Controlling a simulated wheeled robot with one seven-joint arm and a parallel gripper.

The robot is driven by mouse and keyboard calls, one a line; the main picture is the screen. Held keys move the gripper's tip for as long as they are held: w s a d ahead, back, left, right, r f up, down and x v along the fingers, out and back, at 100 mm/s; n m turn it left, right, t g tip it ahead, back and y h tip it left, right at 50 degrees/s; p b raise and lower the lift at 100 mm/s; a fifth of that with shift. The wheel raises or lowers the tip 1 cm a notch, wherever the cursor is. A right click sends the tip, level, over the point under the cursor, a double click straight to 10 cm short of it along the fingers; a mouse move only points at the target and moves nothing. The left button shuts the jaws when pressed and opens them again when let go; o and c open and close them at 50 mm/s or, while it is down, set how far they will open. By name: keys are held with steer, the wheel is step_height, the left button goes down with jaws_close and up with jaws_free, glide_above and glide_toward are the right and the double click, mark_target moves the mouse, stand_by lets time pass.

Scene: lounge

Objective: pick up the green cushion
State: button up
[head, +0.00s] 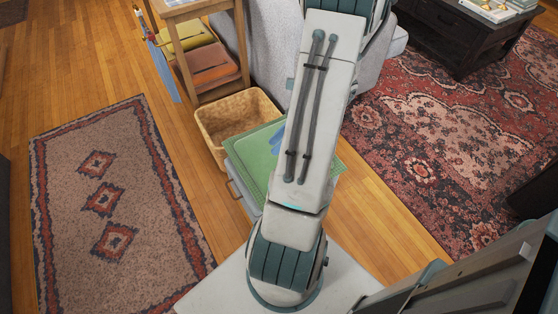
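A flat green cushion (252,157) with a blue mark on it lies on top of a light grey box (239,191) near the middle of the head view. My arm passes over it and hides its middle part; a corner (338,166) shows on the arm's right side. My gripper is not in view, as the arm runs out past the top edge. I cannot tell where the gripper is relative to the cushion.
A wicker basket (209,132) stands just behind the box. A wooden stand (237,45) holds a yellow cushion (187,37) and a reddish one (213,66). A grey sofa (275,45) and dark table (459,37) stand behind. Rugs lie left (140,240) and right (405,130).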

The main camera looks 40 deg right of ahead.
steer(key=s+d+f+m+t+h+b, duration=0.4)
steer(key=s+f+m, duration=0.4)
steer(key=f, duration=0.4)
steer(key=s+d+f+m+t+h+b, duration=0.3)
steer(key=s+d+f+m+t+b, duration=0.25)
steer(key=f+m, duration=0.5)
steer(key=s+d+f+m+t+h+b, duration=0.35)
steer(key=s+f+m+t, duration=0.2)
steer(key=f+m, duration=0.55)
steer(key=w+f+n+b, duration=0.1)
steer(key=w+b, duration=0.3)
steer(key=w, duration=0.9)
steer(key=shift+n, duration=0.55)
steer(key=shift+s+d, duration=0.1)
jaws_close()
